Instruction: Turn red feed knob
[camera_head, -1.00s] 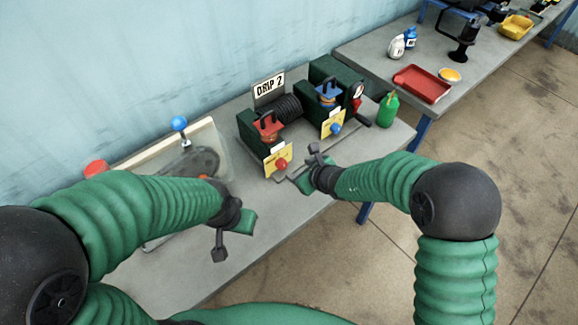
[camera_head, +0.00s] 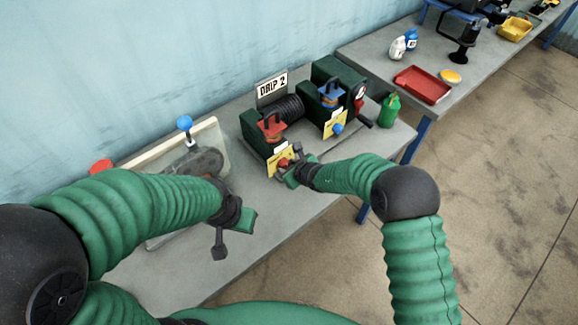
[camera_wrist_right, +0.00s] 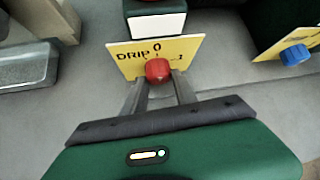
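The red feed knob (camera_wrist_right: 158,70) sits on the front of a yellow plate (camera_wrist_right: 128,58) marked DRIP, 0 and 1. In the head view the knob (camera_head: 284,163) is partly covered by my right gripper (camera_head: 291,160). In the right wrist view my right gripper (camera_wrist_right: 160,85) has its two fingers apart, one on each side of the knob's lower part. I cannot tell whether they touch it. My left gripper (camera_head: 232,236) hangs open and empty over the table's front part, left of the knob.
A blue knob (camera_head: 338,129) on a second yellow plate stands to the right. Behind are dark green units, a black coil (camera_head: 287,108) and a DRIP 2 sign (camera_head: 272,85). A green bottle (camera_head: 389,110) stands right. A blue-topped lever (camera_head: 184,124) stands left.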

